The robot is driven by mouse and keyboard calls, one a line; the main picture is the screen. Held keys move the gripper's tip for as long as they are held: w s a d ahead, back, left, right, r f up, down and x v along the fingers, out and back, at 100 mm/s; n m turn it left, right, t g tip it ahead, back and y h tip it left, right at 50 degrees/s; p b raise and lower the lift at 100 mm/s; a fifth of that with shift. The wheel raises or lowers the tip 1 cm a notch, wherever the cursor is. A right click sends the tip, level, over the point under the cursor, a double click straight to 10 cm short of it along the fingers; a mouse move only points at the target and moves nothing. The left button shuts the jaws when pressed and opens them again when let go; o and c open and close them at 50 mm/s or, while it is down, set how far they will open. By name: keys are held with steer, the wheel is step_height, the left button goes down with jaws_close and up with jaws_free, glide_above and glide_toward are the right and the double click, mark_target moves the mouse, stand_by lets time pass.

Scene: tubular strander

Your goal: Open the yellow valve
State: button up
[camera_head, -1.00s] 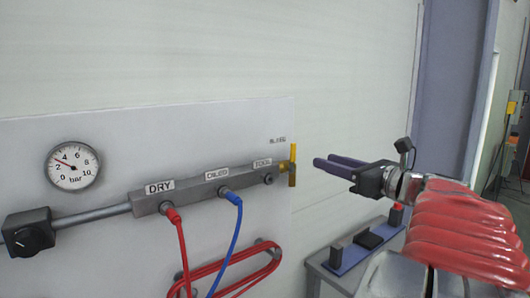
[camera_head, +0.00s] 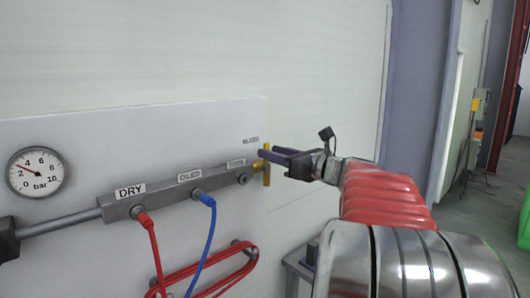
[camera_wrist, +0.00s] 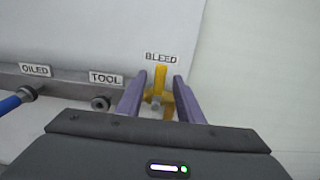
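The yellow valve (camera_head: 266,173) is at the right end of the grey manifold (camera_head: 160,197), on the wall panel. Its handle looks upright, across the line of the manifold. In the wrist view the yellow valve (camera_wrist: 160,84) stands under the BLEED label, with a bolt at its hub. My gripper (camera_head: 264,153) has purple fingers and is at the valve, coming from the right. In the wrist view my gripper (camera_wrist: 158,78) is open, one finger on each side of the handle, with gaps visible. The fingertips hide part of the handle in the head view.
A pressure gauge (camera_head: 36,172) is at the left of the panel. A red hose (camera_head: 156,250) and a blue hose (camera_head: 210,235) hang from the DRY and OILED ports. The wall right of the panel is bare.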

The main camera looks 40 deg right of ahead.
mark_target(266, 162)
steer(key=shift+w, duration=1.65)
steer(key=shift+c, duration=0.7)
jaws_close()
steer(key=shift+a, duration=0.2)
